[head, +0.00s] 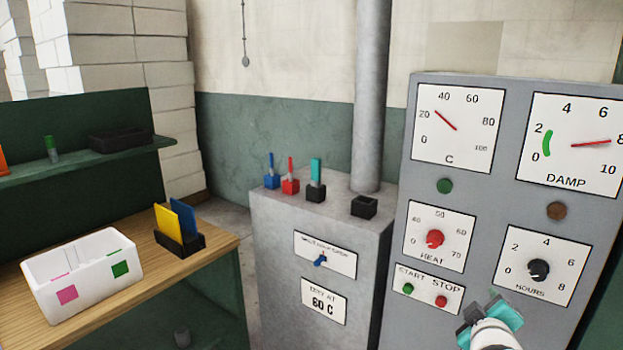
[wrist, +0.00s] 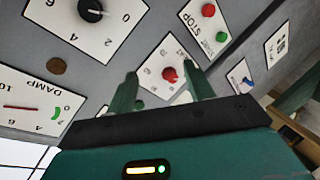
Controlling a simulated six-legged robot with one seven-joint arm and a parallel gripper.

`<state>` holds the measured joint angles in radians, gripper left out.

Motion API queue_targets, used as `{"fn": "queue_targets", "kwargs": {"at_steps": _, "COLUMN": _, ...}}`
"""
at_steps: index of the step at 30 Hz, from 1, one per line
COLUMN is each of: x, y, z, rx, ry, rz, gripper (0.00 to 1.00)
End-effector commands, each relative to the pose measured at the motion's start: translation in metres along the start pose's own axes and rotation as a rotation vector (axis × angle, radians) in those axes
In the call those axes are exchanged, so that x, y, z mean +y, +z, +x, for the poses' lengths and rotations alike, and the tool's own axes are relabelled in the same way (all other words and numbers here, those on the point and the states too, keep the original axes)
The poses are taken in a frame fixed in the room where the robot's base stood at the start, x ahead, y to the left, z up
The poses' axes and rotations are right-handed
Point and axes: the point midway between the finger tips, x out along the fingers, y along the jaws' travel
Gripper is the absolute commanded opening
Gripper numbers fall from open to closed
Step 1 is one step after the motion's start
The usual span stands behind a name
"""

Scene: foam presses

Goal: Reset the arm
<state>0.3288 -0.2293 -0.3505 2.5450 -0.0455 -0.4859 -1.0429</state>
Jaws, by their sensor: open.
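My gripper (head: 491,312) is in front of the lower part of the grey control panel (head: 400,318) in the head view, below the hours dial. In the wrist view my gripper (wrist: 162,88) has its two fingers apart, with nothing between them. The red heat knob (wrist: 170,75) shows beyond the gap between the fingers, apart from them. In the head view the heat knob (head: 435,238) and the black hours knob (head: 538,269) sit on their dials. The start button (head: 408,288) is green and the stop button (head: 441,301) is red.
A grey cabinet (head: 270,240) with several coloured tools in small blocks stands left of the panel. A wooden bench (head: 215,235) at the left holds a white divided box (head: 90,303) and a black rack (head: 182,243) with yellow and blue boards. A grey pipe (head: 369,90) rises behind.

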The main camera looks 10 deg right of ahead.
Motion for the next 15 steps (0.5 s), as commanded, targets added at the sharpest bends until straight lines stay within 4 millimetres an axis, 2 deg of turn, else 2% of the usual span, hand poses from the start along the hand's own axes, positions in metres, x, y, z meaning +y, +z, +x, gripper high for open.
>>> {"fn": "queue_targets", "kwargs": {"at_steps": 1, "x": -0.012, "y": -0.022, "z": -0.008, "rx": 0.019, "ry": -0.071, "rz": 0.062, "gripper": 0.53}}
{"fn": "queue_targets", "kwargs": {"at_steps": 6, "x": -0.060, "y": -0.076, "z": -0.050, "rx": -0.002, "ry": -0.336, "rz": 0.259, "gripper": 0.53}}
{"fn": "queue_targets", "kwargs": {"at_steps": 10, "x": -0.091, "y": -0.107, "z": -0.097, "rx": -0.071, "ry": -0.519, "rz": 0.372, "gripper": 0.53}}
{"fn": "queue_targets", "kwargs": {"at_steps": 15, "x": -0.124, "y": -0.127, "z": -0.172, "rx": -0.225, "ry": -0.710, "rz": 0.469, "gripper": 0.53}}
